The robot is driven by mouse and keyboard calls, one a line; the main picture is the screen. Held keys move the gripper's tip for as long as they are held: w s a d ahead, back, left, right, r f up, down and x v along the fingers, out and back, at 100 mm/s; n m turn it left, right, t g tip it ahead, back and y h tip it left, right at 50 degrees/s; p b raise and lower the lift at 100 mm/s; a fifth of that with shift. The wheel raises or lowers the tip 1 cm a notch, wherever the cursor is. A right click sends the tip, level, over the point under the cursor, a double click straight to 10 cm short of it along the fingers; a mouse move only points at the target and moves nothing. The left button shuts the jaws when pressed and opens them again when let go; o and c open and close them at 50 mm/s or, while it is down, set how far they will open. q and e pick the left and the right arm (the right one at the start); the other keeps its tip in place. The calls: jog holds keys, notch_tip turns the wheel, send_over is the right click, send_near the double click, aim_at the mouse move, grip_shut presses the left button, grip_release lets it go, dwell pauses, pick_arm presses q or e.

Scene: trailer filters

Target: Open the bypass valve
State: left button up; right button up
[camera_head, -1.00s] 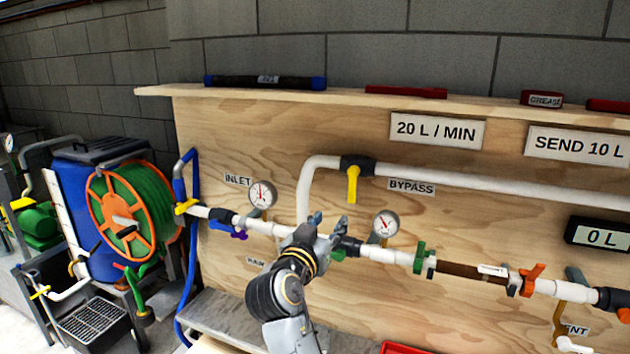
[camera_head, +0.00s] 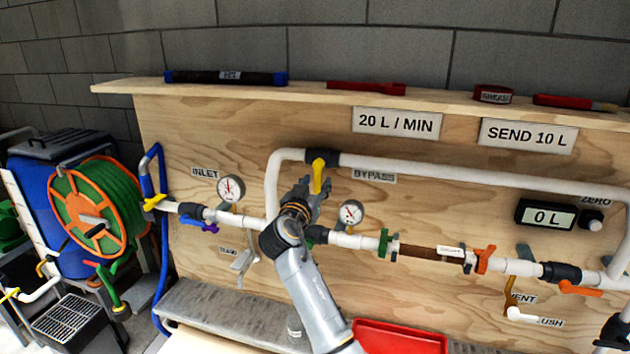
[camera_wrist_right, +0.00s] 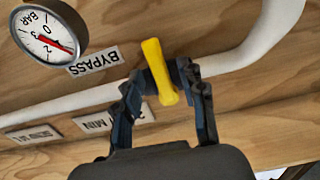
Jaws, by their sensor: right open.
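The bypass valve has a yellow lever handle (camera_head: 319,174) and a dark body (camera_head: 326,157) on the white bypass pipe (camera_head: 430,172). The handle hangs down, across the pipe. My right gripper (camera_head: 312,192) is just below and in front of it, partly covering its lower end. In the right wrist view the yellow handle (camera_wrist_right: 158,72) stands between the two open fingers of my right gripper (camera_wrist_right: 164,88). Gaps show on both sides, so the fingers do not appear closed on it. My left gripper is not in view.
The inlet gauge (camera_head: 230,188) and a second gauge (camera_head: 351,213) flank my right arm. A lower pipe with a green valve handle (camera_head: 384,243) and an orange one (camera_head: 484,259) runs beneath. A red tray (camera_head: 400,338) lies below. A shelf (camera_head: 310,93) runs above.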

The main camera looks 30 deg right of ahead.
jog(key=shift+d, duration=0.1)
grip_shut()
jog(key=shift+w, duration=0.1)
